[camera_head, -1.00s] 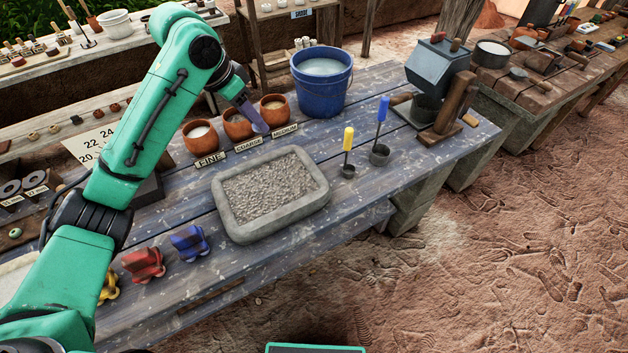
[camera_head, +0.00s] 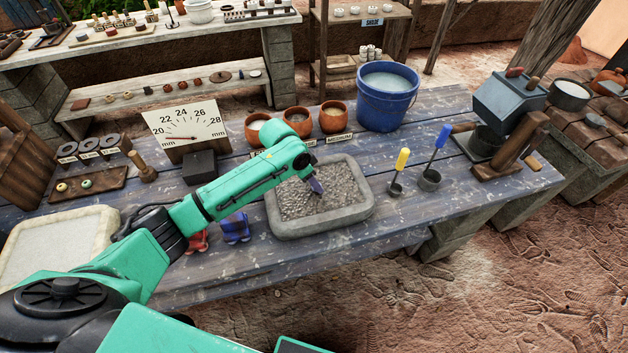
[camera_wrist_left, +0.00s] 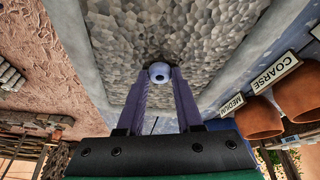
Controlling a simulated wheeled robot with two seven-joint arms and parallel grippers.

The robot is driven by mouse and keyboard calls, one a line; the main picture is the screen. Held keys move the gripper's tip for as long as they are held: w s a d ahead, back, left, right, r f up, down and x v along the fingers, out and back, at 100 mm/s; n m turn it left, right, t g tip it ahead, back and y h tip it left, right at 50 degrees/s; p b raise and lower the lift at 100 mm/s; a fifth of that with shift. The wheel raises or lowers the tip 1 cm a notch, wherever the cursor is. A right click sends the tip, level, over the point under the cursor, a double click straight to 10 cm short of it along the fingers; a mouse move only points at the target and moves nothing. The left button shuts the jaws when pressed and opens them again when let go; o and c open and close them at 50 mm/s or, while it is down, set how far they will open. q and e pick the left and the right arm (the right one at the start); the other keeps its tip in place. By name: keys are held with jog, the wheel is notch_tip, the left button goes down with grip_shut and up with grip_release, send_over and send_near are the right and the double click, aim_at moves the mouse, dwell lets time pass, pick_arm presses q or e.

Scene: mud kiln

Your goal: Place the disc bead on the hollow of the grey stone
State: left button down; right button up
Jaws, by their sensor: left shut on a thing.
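The grey stone (camera_head: 322,224) is a rectangular slab on the blue plank table, with a pebbly, rough-floored hollow. It fills much of the left wrist view (camera_wrist_left: 238,72). My left gripper (camera_head: 317,187) reaches over the hollow, fingers pointing down. It is shut on a small pale, round bead with a dark hole (camera_wrist_left: 159,72), held between the fingertips. The bead is too small to make out in the head view. I cannot tell whether it touches the hollow's floor. My right gripper is not in view.
Clay pots (camera_head: 298,122) and a blue bucket (camera_head: 388,98) stand behind the stone. Yellow- and blue-handled tools (camera_head: 400,165) stand in small cups to its right. A bead tray (camera_head: 88,187) and gauge board (camera_head: 187,125) are left; a blue object (camera_head: 235,228) sits beside the stone.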

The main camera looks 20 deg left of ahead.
pick_arm(q)
jog(key=shift+d, duration=0.1)
jog(key=c, duration=0.6)
grip_release()
jog(key=shift+f, duration=0.1)
jog(key=shift+o, duration=0.2)
jog(key=b+v, duration=0.1)
jog(key=v, duration=1.1)
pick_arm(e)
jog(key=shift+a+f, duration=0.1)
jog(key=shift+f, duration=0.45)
